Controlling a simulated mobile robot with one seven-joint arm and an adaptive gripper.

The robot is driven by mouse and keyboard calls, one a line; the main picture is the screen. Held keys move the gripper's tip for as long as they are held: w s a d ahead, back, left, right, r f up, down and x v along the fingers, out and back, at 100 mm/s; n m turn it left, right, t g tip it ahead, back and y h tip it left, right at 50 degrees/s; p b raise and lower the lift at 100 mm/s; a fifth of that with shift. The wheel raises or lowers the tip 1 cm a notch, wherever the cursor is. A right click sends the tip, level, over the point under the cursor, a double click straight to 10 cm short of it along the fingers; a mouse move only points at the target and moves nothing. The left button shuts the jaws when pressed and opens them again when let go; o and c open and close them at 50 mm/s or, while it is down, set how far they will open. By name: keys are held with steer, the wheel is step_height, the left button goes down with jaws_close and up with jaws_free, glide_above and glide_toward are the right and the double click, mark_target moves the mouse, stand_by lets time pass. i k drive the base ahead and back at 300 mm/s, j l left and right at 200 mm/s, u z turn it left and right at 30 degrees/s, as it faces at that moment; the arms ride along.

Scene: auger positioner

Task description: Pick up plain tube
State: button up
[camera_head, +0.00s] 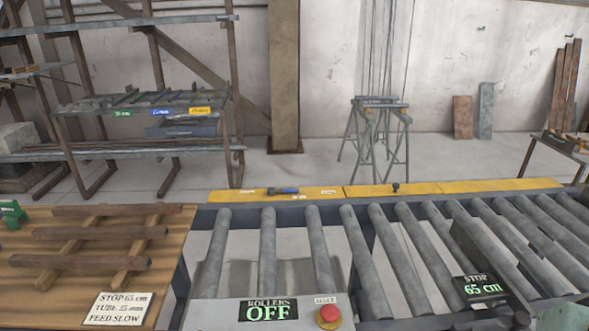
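Three brown, rusty-looking tubes lie on a wooden table at the left. The far tube (118,210), the middle tube (100,232) and the near tube (80,262) rest roughly parallel across two slanted wooden bars (130,265). I cannot tell from their look which one is the plain tube. My gripper is not in view.
A roller conveyor (268,250) fills the middle and right, with a red button (328,315) and a "ROLLERS OFF" display (268,310) in front. A "STOP 65 cm" block (481,286) stands on it. A blue-handled tool (284,190) lies on the yellow rail (375,190).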

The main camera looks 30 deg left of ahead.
mark_target(126, 233)
steer(key=u, duration=2.45)
steer(key=j, duration=0.5)
steer(key=i+j, duration=0.1)
steer(key=j, duration=0.35)
steer(key=i+j+z, duration=0.15)
steer(key=j, duration=0.2)
steer(key=i+j+z, duration=0.1)
steer(key=j, duration=0.3)
steer(key=i, duration=0.1)
